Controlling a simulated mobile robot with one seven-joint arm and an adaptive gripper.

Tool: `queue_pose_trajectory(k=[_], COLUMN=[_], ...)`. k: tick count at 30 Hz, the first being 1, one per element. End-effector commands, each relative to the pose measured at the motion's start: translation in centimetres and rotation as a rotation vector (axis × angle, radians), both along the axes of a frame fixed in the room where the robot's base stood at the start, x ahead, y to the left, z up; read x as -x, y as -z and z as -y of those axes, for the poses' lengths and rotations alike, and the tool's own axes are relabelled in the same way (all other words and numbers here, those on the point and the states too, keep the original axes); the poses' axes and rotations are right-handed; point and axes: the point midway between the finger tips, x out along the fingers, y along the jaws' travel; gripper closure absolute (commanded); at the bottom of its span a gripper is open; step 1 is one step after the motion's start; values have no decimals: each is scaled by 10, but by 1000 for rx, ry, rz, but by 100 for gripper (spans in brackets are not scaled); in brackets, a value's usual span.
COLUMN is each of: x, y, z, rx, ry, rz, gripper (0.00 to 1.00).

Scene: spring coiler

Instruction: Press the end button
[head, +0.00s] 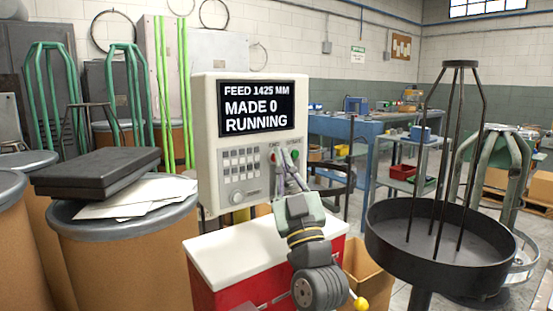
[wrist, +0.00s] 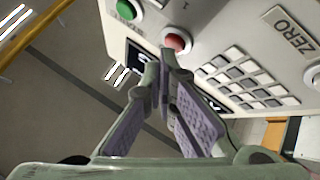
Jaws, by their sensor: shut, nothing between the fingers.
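The control panel (head: 206,140) is a pale box with a dark screen (head: 250,107) reading "FEED 1425 MM", "MADE 0", "RUNNING". In the wrist view, a round red button (wrist: 177,39) and a green button (wrist: 128,9) sit on its face, near a keypad (wrist: 256,80). Their labels are too small to read surely, so I cannot tell which is marked end. My gripper (wrist: 168,57) is shut and empty. Its fingertips are at the red button's edge in the wrist view; I cannot tell whether they touch it. In the head view my gripper (head: 284,157) partly covers the button area.
A red cabinet with a white top (head: 225,250) stands below the panel. A round dark tray with upright rods (head: 385,240) stands to the right. A drum (head: 125,250) bearing papers and a black case (head: 98,170) stands at left. An open cardboard box (head: 368,268) is behind my arm.

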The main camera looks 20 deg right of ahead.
Motion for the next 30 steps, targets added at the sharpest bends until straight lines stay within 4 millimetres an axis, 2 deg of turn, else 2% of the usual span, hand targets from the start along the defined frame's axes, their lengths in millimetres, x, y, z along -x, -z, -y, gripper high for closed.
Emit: queue_pose_trajectory(k=[16,30], x=[-6,0], y=[0,1], z=[-3,0], rx=[1,1], ry=[-1,1], rz=[0,0], gripper=[100,100])
